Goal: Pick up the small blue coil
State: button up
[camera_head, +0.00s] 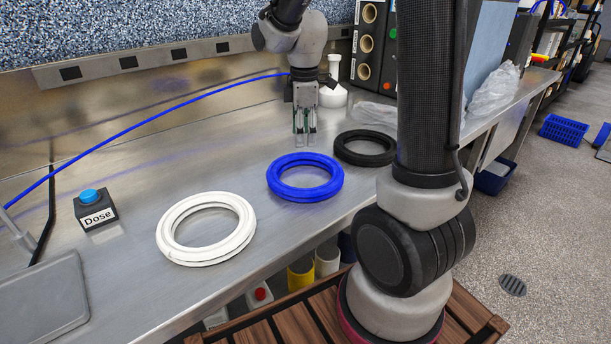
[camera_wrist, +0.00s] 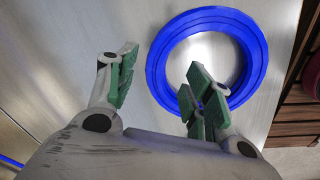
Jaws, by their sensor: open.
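The small blue coil (camera_head: 305,177) lies flat on the steel counter, between a white coil and a black coil. In the wrist view the blue coil (camera_wrist: 165,62) fills the upper right. My gripper (camera_head: 305,143) is above the counter, just behind the blue coil in the head view, with its fingers pointing down. The right finger overlaps the lower edge of the coil in that view; the left finger is over bare counter. I cannot tell the exact height above the coil.
A white coil (camera_head: 162,230) lies to the left and a black coil (camera_head: 365,158) to the right. A Dose button box (camera_head: 95,208) stands at the left. A blue hose (camera_head: 150,118) runs along the back. A white bottle (camera_head: 333,95) stands behind my gripper. Bare counter separates the coils.

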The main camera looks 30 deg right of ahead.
aim_at(304, 155)
notch_tip(304, 155, down, 7)
jog(key=shift+f, duration=0.1)
grip_shut()
dwell(0.4)
